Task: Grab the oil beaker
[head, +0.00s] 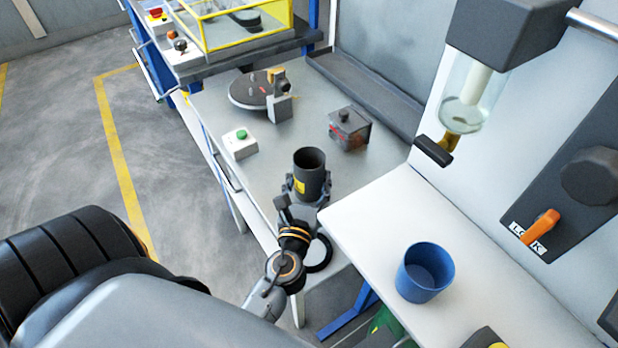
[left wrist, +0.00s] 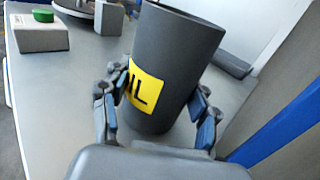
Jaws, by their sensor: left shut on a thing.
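The oil beaker (head: 310,167) is a dark grey cup with a yellow label. It stands about upright over the grey metal table in the head view. In the left wrist view the beaker (left wrist: 170,65) fills the middle, and part of its label reads "IL". My left gripper (head: 306,188) has its fingers on both sides of the beaker and is shut on it; the fingers (left wrist: 158,112) also show in the left wrist view. I cannot tell whether the beaker's base touches the table. My right gripper is not in view.
A white box with a green button (head: 240,144), a dark box (head: 349,130) and a round turntable (head: 252,90) are on the grey table (head: 205,98). A blue cup (head: 425,272) stands on the white shelf (head: 375,222) at right. A glass cylinder (head: 468,95) hangs above.

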